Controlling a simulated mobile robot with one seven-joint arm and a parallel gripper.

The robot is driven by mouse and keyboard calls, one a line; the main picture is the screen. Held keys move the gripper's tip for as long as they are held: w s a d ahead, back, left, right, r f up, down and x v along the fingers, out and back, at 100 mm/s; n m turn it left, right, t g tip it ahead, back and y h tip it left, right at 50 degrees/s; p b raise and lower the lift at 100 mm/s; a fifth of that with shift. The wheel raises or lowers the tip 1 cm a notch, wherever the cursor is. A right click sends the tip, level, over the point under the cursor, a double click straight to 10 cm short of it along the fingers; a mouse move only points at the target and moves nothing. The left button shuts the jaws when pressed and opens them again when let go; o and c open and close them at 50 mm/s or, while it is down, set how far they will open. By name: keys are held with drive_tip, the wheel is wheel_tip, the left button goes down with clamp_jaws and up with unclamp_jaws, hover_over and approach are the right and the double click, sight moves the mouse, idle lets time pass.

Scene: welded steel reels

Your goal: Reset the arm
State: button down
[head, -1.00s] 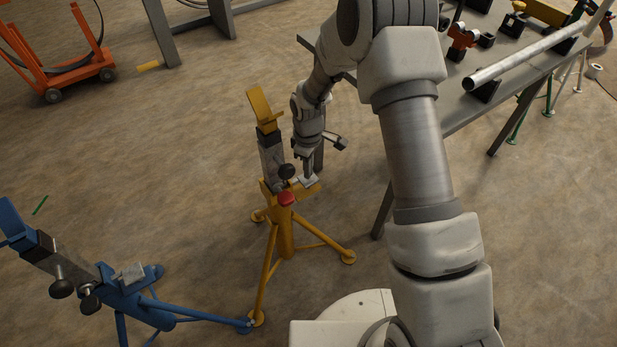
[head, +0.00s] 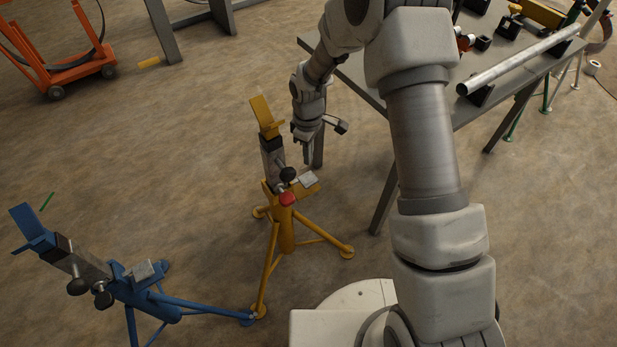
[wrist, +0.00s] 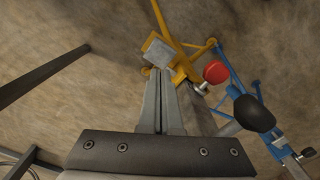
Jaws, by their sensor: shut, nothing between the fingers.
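My arm reaches forward over the floor in the head view. My gripper (head: 308,158) points down just above and behind the yellow stand (head: 284,230). In the wrist view my gripper (wrist: 160,72) has its two fingers together with nothing between them. The yellow stand also shows in the wrist view (wrist: 184,62), with a light metal block (wrist: 158,50) beyond the fingertips. The stand has a red knob (head: 287,199) and a black knob (head: 288,174). The red knob also lies right of the fingers in the wrist view (wrist: 216,72).
A blue stand (head: 140,295) is at lower left. A grey steel table (head: 470,108) with a metal pipe (head: 520,60) is at right, close behind my arm. An orange cart (head: 60,60) is at far left. Floor between the cart and the stands is mostly clear.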

idle(0.3)
drive_tip(key=s+d+r+m+t, duration=0.1)
drive_tip(key=s+d+r+m, duration=0.15)
drive_tip(key=r, duration=0.55)
drive_tip(key=s+d+r+m+t, duration=0.1)
drive_tip(key=s+d+r, duration=0.15)
drive_tip(key=r, duration=0.45)
drive_tip(key=s+d+r+m+t, duration=0.1)
drive_tip(key=d+r+m, duration=0.15)
drive_tip(key=r, duration=0.55)
drive_tip(key=s+d+r+m+t, duration=0.1)
drive_tip(key=s+d+r+m, duration=0.3)
drive_tip(key=s, duration=0.6)
drive_tip(key=s+d+r+m+t, duration=0.25)
drive_tip(key=s+r, duration=0.35)
drive_tip(key=s, duration=0.3)
wheel_tip(320, 180, up, 17)
drive_tip(key=p, duration=1.6)
drive_tip(key=shift+d+g+p, duration=0.15)
drive_tip(key=shift+g+p, duration=0.25)
drive_tip(key=shift+g, duration=0.05)
drive_tip(key=shift+f, duration=0.1)
